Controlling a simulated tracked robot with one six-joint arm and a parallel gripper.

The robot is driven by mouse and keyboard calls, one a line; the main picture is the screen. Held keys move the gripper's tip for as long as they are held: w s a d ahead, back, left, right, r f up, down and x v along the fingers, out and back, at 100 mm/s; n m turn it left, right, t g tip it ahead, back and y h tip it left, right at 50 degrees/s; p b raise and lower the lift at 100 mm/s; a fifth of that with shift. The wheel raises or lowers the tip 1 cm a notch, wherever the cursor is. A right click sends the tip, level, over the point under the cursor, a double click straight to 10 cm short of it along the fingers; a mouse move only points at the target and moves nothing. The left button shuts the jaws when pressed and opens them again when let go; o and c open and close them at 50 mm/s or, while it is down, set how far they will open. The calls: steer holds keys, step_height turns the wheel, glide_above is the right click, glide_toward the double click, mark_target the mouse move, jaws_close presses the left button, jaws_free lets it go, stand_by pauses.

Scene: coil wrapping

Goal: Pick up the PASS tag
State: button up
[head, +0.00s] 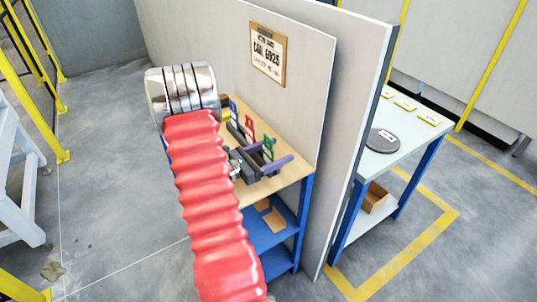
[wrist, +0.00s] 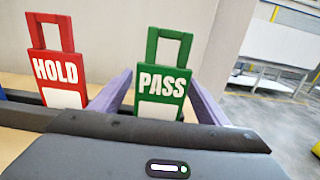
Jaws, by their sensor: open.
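The green PASS tag (wrist: 162,92) stands upright in the wrist view, its square loop handle on top and a white panel below the word. It also shows in the head view (head: 269,147) on the wooden-topped bench. My gripper (wrist: 160,78) is open, with one purple finger on each side of the PASS tag. Whether the fingers touch the tag I cannot tell. The tag's lower end is hidden behind my gripper body. In the head view my gripper (head: 268,156) is at the row of tags.
The red HOLD tag (wrist: 58,70) stands just left of the PASS tag. A blue tag (head: 233,110) stands farther along the row. A grey panel (head: 300,105) with a clipboard sign (head: 267,54) rises behind the bench. Another table (head: 408,140) lies beyond the panel.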

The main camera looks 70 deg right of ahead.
steer(key=shift+s+d, duration=0.3)
stand_by(0.4)
steer(key=c, duration=1.1)
